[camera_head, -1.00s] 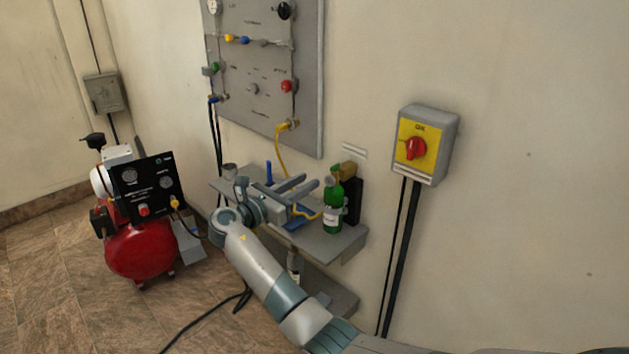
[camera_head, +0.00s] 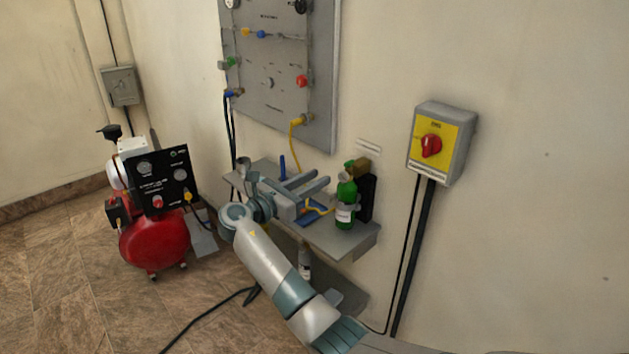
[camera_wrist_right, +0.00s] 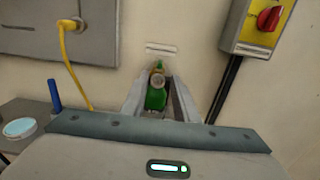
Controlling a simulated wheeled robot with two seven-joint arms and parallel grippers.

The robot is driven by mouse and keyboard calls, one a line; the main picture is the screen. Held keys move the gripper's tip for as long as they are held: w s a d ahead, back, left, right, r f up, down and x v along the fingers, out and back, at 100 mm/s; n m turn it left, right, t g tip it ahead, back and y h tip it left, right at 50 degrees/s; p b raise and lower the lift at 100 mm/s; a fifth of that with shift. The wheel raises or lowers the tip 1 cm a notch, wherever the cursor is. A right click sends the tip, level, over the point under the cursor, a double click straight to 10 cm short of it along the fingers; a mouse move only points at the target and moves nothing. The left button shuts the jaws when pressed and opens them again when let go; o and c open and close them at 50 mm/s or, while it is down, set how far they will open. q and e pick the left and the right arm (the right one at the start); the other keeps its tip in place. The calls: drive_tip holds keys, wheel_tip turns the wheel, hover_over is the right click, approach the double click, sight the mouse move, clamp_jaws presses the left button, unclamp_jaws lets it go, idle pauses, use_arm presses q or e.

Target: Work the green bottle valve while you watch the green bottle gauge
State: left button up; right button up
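The green bottle (camera_head: 345,207) stands upright on the grey shelf, with a white label and a green valve (camera_head: 350,166) at its top beside a brass-coloured fitting (camera_head: 361,168). The bottle (camera_wrist_right: 155,100) also shows in the right wrist view, between and beyond my finger tips. A small round gauge (camera_wrist_right: 158,81) faces that camera; its needle and scale are too small to read. My right gripper (camera_head: 321,180) is open and empty, its two fingers pointing toward the bottle from the left, apparently short of it. My left gripper is not in view.
The shelf (camera_head: 345,246) also holds a blue upright piece (camera_head: 282,166) and a yellow hose (camera_head: 297,145) reaching up to the wall panel (camera_head: 270,100). A yellow switch box (camera_head: 438,142) with a red knob is on the wall at right. A red compressor (camera_head: 155,240) stands on the floor at left.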

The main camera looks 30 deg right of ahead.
drive_tip(key=s+f+m+y, duration=0.4)
drive_tip(key=s+f, duration=0.5)
drive_tip(key=f, duration=0.4)
drive_tip(key=s+f+m+y, duration=0.4)
drive_tip(key=s+f, duration=0.4)
drive_tip(key=f, duration=0.5)
drive_tip(key=s+a+f+m+g+y, duration=0.1)
drive_tip(key=s+a+f+m+y, duration=0.25)
drive_tip(key=s, duration=0.55)
drive_tip(key=s+a+f+m+y, duration=0.2)
drive_tip(key=s+a+f+m, duration=0.15)
drive_tip(key=s, duration=0.55)
drive_tip(key=s+a+f+m+g+y, duration=0.1)
drive_tip(key=s+a+f+m+y, duration=0.3)
drive_tip(key=s, duration=0.6)
drive_tip(key=s+a+f, duration=0.1)
drive_tip(key=a+f, duration=0.1)
drive_tip(key=f, duration=0.9)
drive_tip(key=s+a+f, duration=0.1)
drive_tip(key=f, duration=0.9)
drive_tip(key=s+f, duration=0.9)
drive_tip(key=f, duration=0.5)
drive_tip(key=shift+s+f+t+y, duration=0.2)
drive_tip(key=shift+f+t+y, duration=0.1)
drive_tip(key=shift+f+y, duration=0.1)
drive_tip(key=shift+s+d, duration=0.1)
